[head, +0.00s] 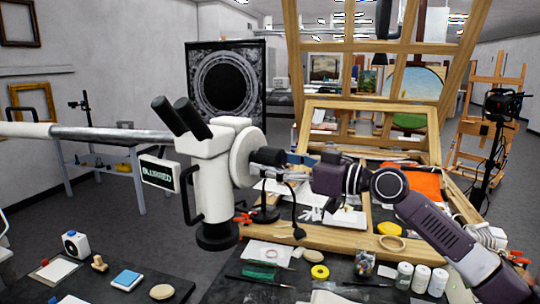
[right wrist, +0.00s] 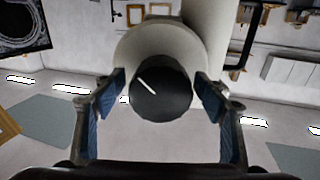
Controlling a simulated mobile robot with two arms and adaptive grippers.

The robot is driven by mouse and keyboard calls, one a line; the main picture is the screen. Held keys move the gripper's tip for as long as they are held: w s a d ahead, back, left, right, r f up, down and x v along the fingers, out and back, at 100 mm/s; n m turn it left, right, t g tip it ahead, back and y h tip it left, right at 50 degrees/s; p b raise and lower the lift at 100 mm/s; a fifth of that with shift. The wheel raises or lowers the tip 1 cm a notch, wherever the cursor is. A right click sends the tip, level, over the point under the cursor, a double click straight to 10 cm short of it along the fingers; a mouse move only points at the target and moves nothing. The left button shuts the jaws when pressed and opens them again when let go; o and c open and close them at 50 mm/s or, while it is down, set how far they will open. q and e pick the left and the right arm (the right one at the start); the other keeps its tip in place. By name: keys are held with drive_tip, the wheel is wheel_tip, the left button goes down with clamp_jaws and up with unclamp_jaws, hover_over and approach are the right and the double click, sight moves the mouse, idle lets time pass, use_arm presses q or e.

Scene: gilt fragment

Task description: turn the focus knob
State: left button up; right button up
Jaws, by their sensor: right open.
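A white microscope (head: 215,157) with two black eyepieces hangs on a metal boom in the head view. Its black focus knob (head: 267,156) sticks out to the right from a round white housing. A small display (head: 159,173) on it reads "BLURRED". My right gripper (head: 298,158) comes in from the right, level with the knob. In the right wrist view the focus knob (right wrist: 161,95) faces me, with a white mark slanting from upper left to lower right. My right gripper (right wrist: 160,88) is open, one blue-padded finger on each side, with visible gaps to the knob. My left gripper does not show.
Below is a dark worktable with a yellow tape roll (head: 319,272), white jars (head: 404,275) and brushes. A black cable and a small stand (head: 265,212) sit under the knob. A wooden easel frame (head: 370,115) rises behind.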

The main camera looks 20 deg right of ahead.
drive_tip(key=shift+w+a, duration=0.1)
drive_tip(key=c, duration=1.2)
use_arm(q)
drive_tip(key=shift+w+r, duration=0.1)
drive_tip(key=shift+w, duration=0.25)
use_arm(e)
drive_tip(key=shift+o, duration=0.2)
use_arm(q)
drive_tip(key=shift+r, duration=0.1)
use_arm(e)
drive_tip(key=shift+m, duration=0.3)
drive_tip(key=shift+m+p, duration=0.4)
drive_tip(key=shift+m, duration=0.8)
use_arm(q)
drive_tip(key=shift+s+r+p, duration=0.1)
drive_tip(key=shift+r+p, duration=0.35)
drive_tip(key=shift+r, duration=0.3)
use_arm(e)
drive_tip(key=shift+m, duration=1.4)
drive_tip(key=o, duration=1.2)
drive_tip(key=shift+c, duration=0.2)
